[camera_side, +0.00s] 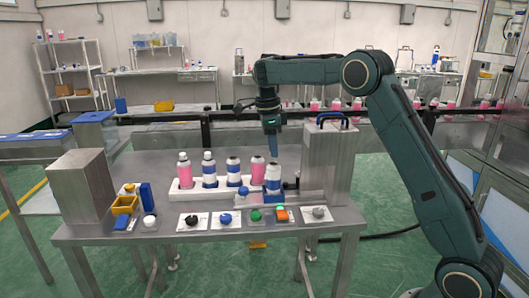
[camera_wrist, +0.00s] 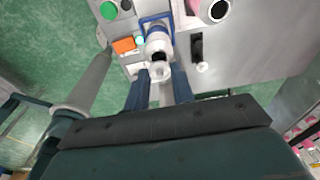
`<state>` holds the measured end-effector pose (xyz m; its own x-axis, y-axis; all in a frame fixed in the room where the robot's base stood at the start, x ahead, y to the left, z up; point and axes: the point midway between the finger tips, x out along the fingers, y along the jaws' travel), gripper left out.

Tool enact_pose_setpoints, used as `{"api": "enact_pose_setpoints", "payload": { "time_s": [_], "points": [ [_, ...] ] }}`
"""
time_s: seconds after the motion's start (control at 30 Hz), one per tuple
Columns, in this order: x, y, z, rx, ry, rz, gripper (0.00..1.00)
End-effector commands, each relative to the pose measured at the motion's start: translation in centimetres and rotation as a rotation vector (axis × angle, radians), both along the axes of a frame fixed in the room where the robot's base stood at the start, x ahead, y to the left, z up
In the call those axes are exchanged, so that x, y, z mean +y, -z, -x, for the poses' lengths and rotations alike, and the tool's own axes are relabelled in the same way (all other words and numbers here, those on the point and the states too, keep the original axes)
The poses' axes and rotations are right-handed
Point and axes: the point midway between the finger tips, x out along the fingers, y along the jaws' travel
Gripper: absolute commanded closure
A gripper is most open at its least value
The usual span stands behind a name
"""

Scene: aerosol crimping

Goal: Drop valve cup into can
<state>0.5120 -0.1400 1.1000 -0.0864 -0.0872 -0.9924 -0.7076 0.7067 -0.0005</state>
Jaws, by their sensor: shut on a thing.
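The can (camera_side: 272,179), white with blue bands, stands upright at the right end of the row of bottles. In the wrist view the can (camera_wrist: 155,42) shows from above, with a dark opening at its near end. My gripper (camera_side: 273,158) points down just above this can. In the wrist view my gripper (camera_wrist: 160,78) is shut on the small pale valve cup (camera_wrist: 160,73), held between the blue fingertips close to the can's opening. In the side view the cup is too small to make out. I cannot tell whether the cup touches the can.
A white rack (camera_side: 200,190) holds several pink and blue-white bottles left of the can. A metal housing (camera_side: 326,160) stands close on the right. Buttons, including a green one (camera_side: 255,215), line the front edge. A yellow bin (camera_side: 125,204) and a metal box (camera_side: 82,187) are at left.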

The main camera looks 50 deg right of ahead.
Motion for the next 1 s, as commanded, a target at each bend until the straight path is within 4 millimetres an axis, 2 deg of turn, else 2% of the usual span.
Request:
{"api": "enact_pose_setpoints", "payload": {
  "time_s": [0.43,1.0],
  "points": [
    [0.1,1.8,0.0,-0.002,0.001,-0.003,0.85],
    [0.1,2.1,0.0,-0.001,0.0,-0.003,0.85]
  ]
}}
